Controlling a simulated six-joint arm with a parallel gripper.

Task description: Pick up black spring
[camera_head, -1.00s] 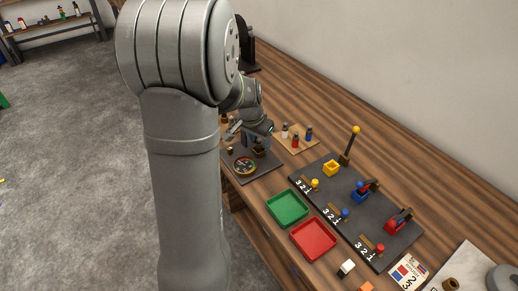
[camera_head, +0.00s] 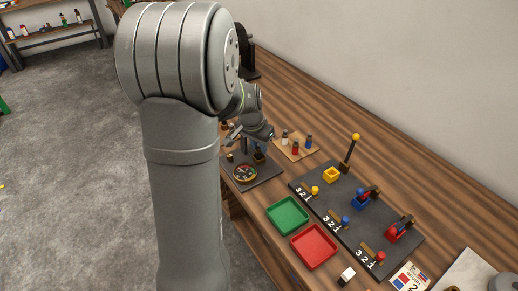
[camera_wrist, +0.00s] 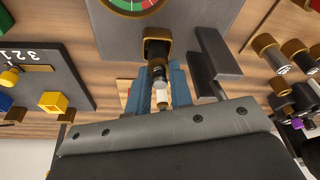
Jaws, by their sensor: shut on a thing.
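My gripper (camera_wrist: 161,92) shows in the wrist view with its blue fingers closed on a small dark piece, which looks like the black spring (camera_wrist: 158,72). Its coils are too small to make out. The piece is in line with a brass-rimmed dark socket (camera_wrist: 157,47); I cannot tell whether its end is inside or clear of it. A pale cylinder (camera_wrist: 162,98) shows between the fingers; I cannot tell whether it is held or behind. In the head view the fingers are mostly hidden, by the dark base plate (camera_head: 262,178) with the round dial (camera_head: 245,173).
A wooden board (camera_head: 288,150) with small bottle-like pieces stands just behind. A dark panel (camera_head: 325,205) with yellow, blue and red levers lies to the right. Green (camera_head: 271,228) and red (camera_head: 299,261) trays sit in front. A dark angled bracket (camera_wrist: 215,62) stands close beside the fingers.

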